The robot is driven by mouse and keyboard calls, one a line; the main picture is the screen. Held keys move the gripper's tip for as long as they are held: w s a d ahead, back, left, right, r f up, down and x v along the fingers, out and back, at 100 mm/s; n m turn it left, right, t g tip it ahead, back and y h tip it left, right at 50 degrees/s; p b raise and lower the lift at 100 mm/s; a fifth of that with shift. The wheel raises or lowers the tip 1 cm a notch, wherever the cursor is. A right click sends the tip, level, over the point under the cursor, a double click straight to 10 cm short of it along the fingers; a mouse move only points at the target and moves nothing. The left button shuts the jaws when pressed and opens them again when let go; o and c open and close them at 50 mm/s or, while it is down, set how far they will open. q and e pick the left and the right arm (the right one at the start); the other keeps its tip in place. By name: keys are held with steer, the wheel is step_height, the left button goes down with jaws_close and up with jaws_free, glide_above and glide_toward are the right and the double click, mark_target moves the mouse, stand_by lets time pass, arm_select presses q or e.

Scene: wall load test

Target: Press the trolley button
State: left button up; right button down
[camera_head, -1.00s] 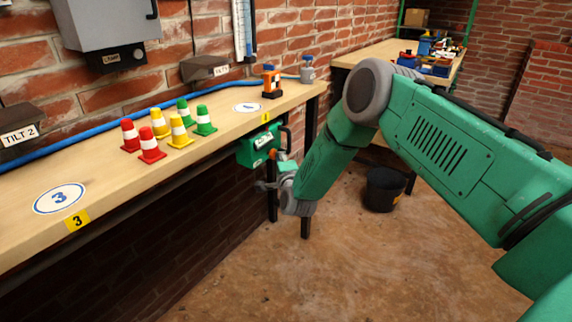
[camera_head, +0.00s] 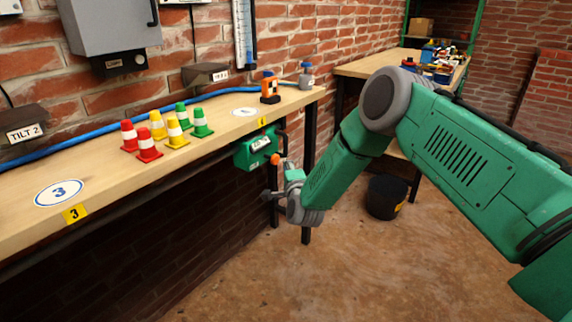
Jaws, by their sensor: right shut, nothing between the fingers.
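A green box (camera_head: 256,149) with a white label hangs under the front edge of the bench, below the yellow tag. A small orange-red knob (camera_head: 276,159) shows at its lower right. I cannot tell whether either is the trolley button; the label is too small to read. My right gripper (camera_head: 266,195) is shut and empty, low in front of the bench. It is below the green box and the knob in the picture, and appears apart from the box. My green right arm comes in from the right and hides part of the bench leg. My left gripper is out of view.
The wooden bench (camera_head: 105,184) runs along the brick wall, with several red, yellow and green cones (camera_head: 149,149) and an orange device (camera_head: 270,90) on top. A black bucket (camera_head: 386,197) stands on the floor behind my arm. The floor in front is clear.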

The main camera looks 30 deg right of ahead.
steer(key=p+v, duration=0.1)
steer(key=v, duration=0.7)
steer(key=shift+a+p, duration=0.4)
steer(key=shift+a, duration=0.05)
steer(key=shift+d, duration=0.15)
